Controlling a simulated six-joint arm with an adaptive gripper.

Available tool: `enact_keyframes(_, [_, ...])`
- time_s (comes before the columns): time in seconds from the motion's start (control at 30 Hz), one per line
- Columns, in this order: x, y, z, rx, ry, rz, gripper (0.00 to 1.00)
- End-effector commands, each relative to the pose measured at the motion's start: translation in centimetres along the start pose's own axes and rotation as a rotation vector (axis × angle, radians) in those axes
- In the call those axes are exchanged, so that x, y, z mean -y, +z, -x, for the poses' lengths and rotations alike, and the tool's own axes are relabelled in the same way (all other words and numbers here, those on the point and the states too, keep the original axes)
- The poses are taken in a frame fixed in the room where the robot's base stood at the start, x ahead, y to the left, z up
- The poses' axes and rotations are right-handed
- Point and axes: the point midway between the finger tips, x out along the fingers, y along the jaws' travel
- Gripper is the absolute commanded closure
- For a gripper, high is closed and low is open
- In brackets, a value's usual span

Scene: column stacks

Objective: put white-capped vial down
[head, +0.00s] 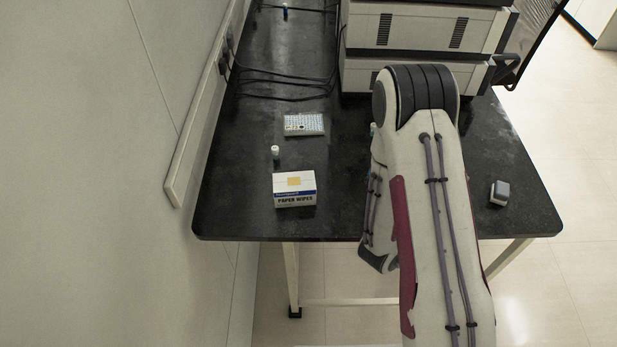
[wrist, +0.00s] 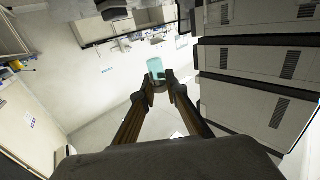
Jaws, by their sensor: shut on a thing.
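My gripper (wrist: 161,84) is shut on a vial, which I take as the white-capped vial (wrist: 155,67). In the wrist view it stands out pale teal between the fingertips, slightly tilted in the picture; its cap is not clear. In the head view my arm hides the gripper. A small pale bit (head: 373,128) shows at the arm's left edge, too small to tell. Another small vial with a pale top (head: 275,152) stands upright on the black bench (head: 235,205), behind the wipes box.
A paper wipes box (head: 295,199) stands near the bench's front edge. A white rack or plate (head: 304,125) lies behind it. Stacked instruments (head: 415,35) fill the back right. Cables (head: 285,82) and a blue item (head: 285,12) lie further back. A small grey device (head: 499,192) sits at right.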

Motion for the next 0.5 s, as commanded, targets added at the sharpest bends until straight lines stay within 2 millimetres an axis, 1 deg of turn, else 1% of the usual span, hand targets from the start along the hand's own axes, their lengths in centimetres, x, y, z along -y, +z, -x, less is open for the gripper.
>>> enact_keyframes(0.07, [0.1,-0.6,-0.2,-0.001,0.001,-0.003,0.98])
enact_keyframes(0.17, [1.3,-1.4,-0.5,-0.003,-0.034,-0.003,0.98])
enact_keyframes(0.27, [3.1,-1.8,-0.6,-0.002,-0.094,-0.002,0.98])
enact_keyframes(0.5, [8.1,-2.7,-0.4,-0.002,-0.268,-0.002,0.98])
